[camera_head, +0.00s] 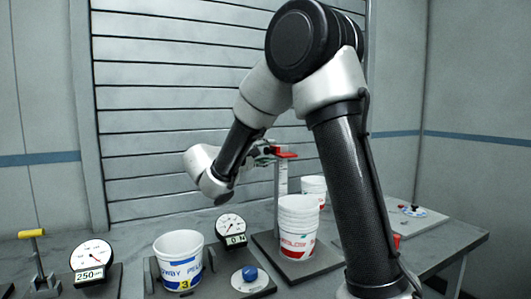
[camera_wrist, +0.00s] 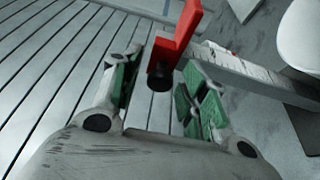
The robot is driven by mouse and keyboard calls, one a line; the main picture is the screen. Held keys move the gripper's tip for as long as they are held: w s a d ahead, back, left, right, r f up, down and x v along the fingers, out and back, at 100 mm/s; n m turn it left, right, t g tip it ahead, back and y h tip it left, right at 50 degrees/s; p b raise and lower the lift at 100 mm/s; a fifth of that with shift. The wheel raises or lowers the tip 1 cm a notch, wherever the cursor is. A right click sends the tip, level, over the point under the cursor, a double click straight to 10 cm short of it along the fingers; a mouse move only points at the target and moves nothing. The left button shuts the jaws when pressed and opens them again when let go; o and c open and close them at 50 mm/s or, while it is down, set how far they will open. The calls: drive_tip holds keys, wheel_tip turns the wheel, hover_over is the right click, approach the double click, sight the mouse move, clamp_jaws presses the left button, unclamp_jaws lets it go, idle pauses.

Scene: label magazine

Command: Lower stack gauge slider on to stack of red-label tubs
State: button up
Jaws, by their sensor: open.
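The red slider (camera_head: 287,153) sits high on the upright post of the stack gauge (camera_head: 281,185), with a clear gap above the stack. The stack of white red-label tubs (camera_head: 298,225) stands on the gauge's base plate beside the post. My gripper (camera_head: 262,153) is at the slider's height, on its left. In the wrist view, the green-padded fingers are open, and the slider's black knob (camera_wrist: 160,78) shows between them, below the red slider arm (camera_wrist: 186,32). Whether either pad touches the knob is not clear. The post (camera_wrist: 260,68) runs off to the right.
A blue-label tub (camera_head: 179,262) stands on a scale at the front, with dials (camera_head: 91,252) and a blue knob (camera_head: 249,273) nearby. Another red-label tub (camera_head: 313,186) stands behind the stack. The slatted shutter (camera_head: 170,100) is close behind my gripper.

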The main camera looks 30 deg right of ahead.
drive_tip(key=shift+d, duration=0.15)
drive_tip(key=c, duration=0.7)
wheel_tip(320, 180, down, 13)
drive_tip(key=shift+f, duration=0.1)
drive_tip(key=o, duration=0.7)
drive_tip(key=v, duration=1.2)
